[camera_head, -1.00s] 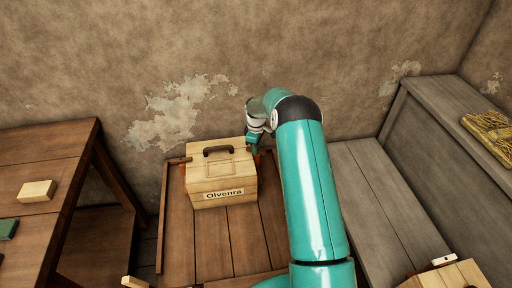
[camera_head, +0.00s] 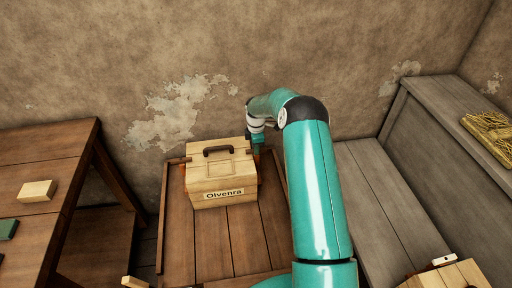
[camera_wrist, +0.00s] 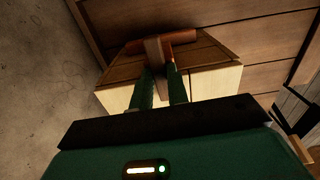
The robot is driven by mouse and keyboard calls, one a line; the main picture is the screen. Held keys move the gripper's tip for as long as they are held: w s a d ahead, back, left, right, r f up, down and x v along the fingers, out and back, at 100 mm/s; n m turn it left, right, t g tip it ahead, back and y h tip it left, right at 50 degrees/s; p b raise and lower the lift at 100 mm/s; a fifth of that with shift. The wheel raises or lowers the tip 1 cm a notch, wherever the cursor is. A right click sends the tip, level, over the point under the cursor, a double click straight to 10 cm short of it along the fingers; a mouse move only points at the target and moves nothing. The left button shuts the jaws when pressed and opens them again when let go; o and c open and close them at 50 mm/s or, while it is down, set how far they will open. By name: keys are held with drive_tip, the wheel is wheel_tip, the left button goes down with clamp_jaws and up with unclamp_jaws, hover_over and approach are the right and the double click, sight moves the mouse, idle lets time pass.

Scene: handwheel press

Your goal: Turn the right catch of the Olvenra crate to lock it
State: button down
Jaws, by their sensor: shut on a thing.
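The Olvenra crate (camera_head: 220,185) is a pale wooden box with a dark top handle and a name label on its front. It stands on the brown plank table (camera_head: 210,245). My gripper (camera_head: 257,147) is at the crate's right side, near the back. In the wrist view my gripper's fingers (camera_wrist: 163,80) are shut on the right catch (camera_wrist: 154,50), a brown lever by a reddish-orange bar. The crate (camera_wrist: 215,82) shows behind the fingers there. In the head view only a bit of orange shows below the gripper. The catch's exact angle is hard to tell.
A wall stands close behind the table. A wooden table with a pale block (camera_head: 37,191) is at the left. A grey bench (camera_head: 385,200) is at the right, with another wooden box (camera_head: 450,277) at the lower right. A yellow bundle (camera_head: 490,135) lies at the far right.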

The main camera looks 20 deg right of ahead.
drive_tip(key=c, duration=1.4)
unclamp_jaws()
drive_tip(key=shift+o, duration=0.2)
drive_tip(key=shift+r, duration=0.15)
wheel_tip(320, 180, up, 14)
drive_tip(key=shift+f, duration=0.2)
